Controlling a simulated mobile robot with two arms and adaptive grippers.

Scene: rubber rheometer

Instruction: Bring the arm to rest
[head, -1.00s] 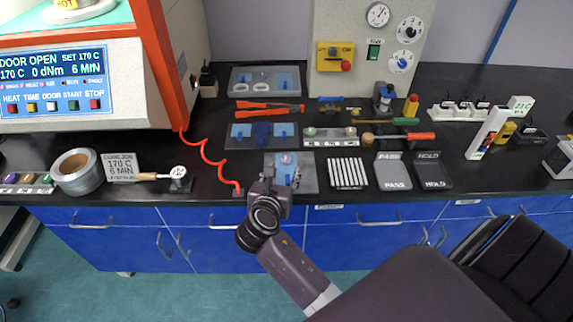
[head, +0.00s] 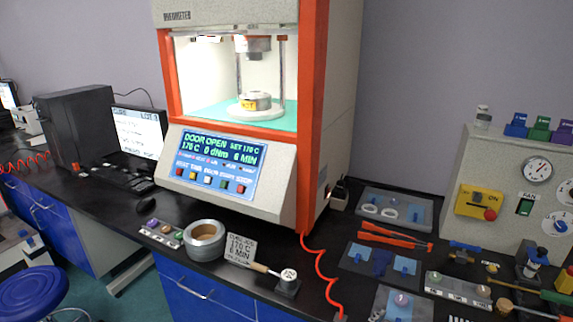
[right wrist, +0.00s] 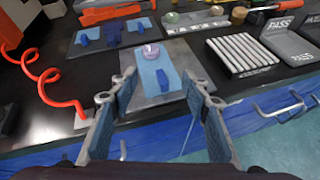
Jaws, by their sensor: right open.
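My right gripper (right wrist: 155,92) shows in the right wrist view. Its two fingers are spread apart with nothing between them. Beyond the fingertips lies a grey tray (right wrist: 178,82) with a light blue pad (right wrist: 153,67) and a small purple sample (right wrist: 151,50) on it. The gripper is near the bench's front edge, above blue drawers. I cannot tell its exact height. Neither gripper shows in the head view now.
The rheometer (head: 228,178) stands with its door open and a hot-labelled die (head: 256,101) inside. A red coiled cord (head: 320,268) hangs to the bench. Ribbed and PASS trays (right wrist: 291,40) are at the right.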

